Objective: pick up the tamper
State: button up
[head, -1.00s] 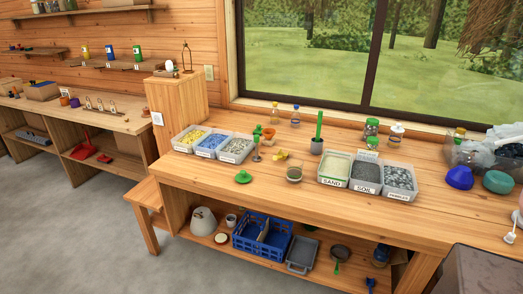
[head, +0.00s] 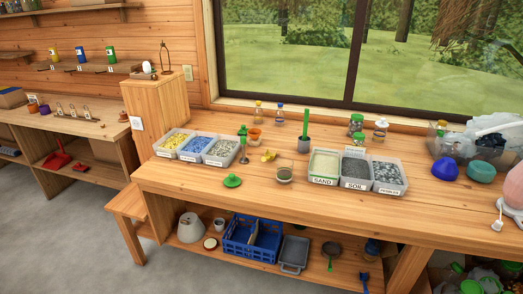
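A slim upright tool with a green top, a thin stem and a small round foot (head: 243,146) stands on the wooden workbench (head: 420,211), just right of the bin of grey gravel. It looks most like the tamper, but it is too small to be sure. A flat green piece with a knob (head: 232,181) lies in front of it, and a tall green stick in a grey pot (head: 304,146) stands farther right. My gripper is not in view.
Three labelled bins (head: 171,142) stand left of the tool. An orange pot (head: 255,134) is close behind it, yellow pieces (head: 269,156) and a glass jar (head: 285,174) to its right. Sand (head: 323,180), soil and pebble bins stand farther right. The bench front is mostly clear.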

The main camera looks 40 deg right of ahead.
aim_at(244, 160)
jog(key=u, duration=0.85)
jog(key=k, duration=0.1)
jog(key=z, duration=2.1)
jog(key=k, duration=0.9)
jog(key=u, duration=0.15)
jog(key=i, duration=0.75)
jog(key=z, duration=0.05)
